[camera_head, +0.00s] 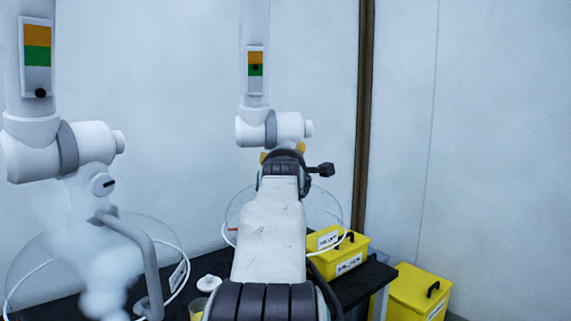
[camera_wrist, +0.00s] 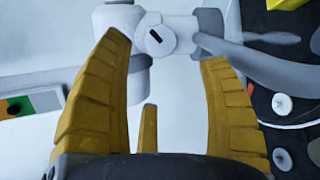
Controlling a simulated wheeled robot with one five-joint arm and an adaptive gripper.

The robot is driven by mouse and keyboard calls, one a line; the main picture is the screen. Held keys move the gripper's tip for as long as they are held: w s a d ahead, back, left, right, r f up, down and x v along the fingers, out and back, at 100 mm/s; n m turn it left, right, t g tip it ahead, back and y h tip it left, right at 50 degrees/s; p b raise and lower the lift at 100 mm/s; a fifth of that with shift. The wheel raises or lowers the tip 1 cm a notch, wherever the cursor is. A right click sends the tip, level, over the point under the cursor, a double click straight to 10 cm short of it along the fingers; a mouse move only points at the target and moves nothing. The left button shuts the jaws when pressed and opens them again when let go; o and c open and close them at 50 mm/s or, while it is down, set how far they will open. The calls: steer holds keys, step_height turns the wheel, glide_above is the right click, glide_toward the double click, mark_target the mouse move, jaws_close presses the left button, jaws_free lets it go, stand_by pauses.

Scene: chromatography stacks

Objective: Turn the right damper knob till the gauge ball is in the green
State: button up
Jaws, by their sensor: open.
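The right damper knob (camera_wrist: 158,39) is a round white disc with a dark slot mark. In the wrist view it lies between and beyond the tips of my yellow-fingered gripper (camera_wrist: 164,48), which is open, with no finger seen touching it. In the head view my gripper (camera_head: 284,151) is up at the right duct and hides the knob. The right gauge (camera_head: 255,70) has an orange band above a green one; its dark ball (camera_head: 255,67) sits in the upper part of the green. Part of this gauge shows in the wrist view (camera_wrist: 32,104).
The left duct has its own knob (camera_head: 102,185) and gauge (camera_head: 37,58), with its ball low, below the green. Yellow boxes (camera_head: 420,292) stand at the right. A black bench (camera_head: 210,265) with small items lies below. A grey curved arm (camera_wrist: 270,70) runs right of the knob.

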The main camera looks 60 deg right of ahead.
steer(key=shift+s+a, duration=0.35)
steer(key=shift+a, duration=0.25)
stand_by(0.5)
